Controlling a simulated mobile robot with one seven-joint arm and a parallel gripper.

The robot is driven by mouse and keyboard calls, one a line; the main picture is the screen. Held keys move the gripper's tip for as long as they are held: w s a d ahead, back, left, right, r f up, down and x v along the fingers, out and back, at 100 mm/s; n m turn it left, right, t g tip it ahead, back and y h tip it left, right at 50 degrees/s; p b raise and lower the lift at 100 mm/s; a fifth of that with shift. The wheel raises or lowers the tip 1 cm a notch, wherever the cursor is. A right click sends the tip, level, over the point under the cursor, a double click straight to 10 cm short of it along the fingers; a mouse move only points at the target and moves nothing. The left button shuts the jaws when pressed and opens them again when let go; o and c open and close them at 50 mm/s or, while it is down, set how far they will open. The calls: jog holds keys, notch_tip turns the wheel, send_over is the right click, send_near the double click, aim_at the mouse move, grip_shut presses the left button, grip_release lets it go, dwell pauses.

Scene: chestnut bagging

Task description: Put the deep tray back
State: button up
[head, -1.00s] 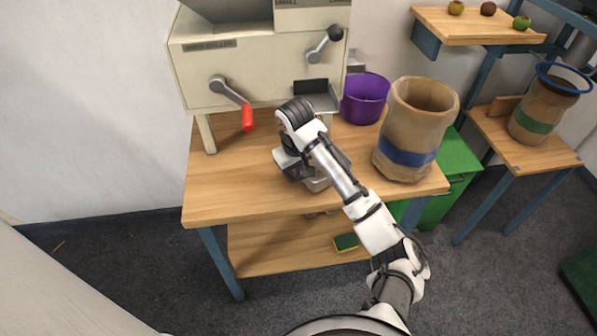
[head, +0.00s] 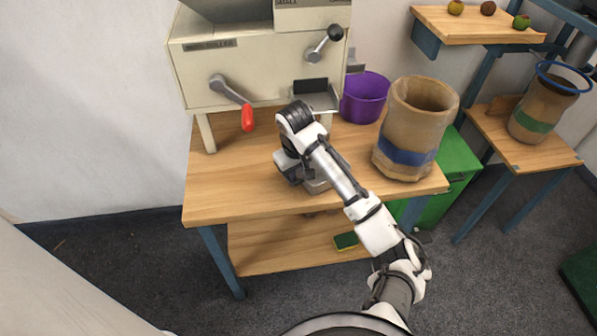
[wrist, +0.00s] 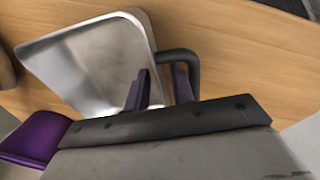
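The deep tray is a silver metal tray (wrist: 95,60) with a dark looped handle (wrist: 178,54) on its side, lying on the wooden table. In the head view only a small part of the tray (head: 318,186) shows beside my gripper, which hides the rest. My gripper (wrist: 161,88) is at the handle side of the tray, its two purple fingers parted. In the wrist view one finger overlaps the tray's side and the other overlaps the handle loop. Whether they touch either cannot be told.
A cream machine (head: 255,70) with a red-tipped lever (head: 247,118) stands at the table's back. A purple bucket (head: 364,98) and a brown sack with a blue band (head: 408,158) stand on the right. The table's left front (head: 225,195) is clear.

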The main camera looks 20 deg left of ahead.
notch_tip(320, 180, up, 12)
jog(key=s+p, duration=0.1)
jog(key=shift+s+d+f, duration=0.15)
jog(key=shift+s+f, duration=0.05)
jog(key=shift+s, duration=0.15)
dwell(0.4)
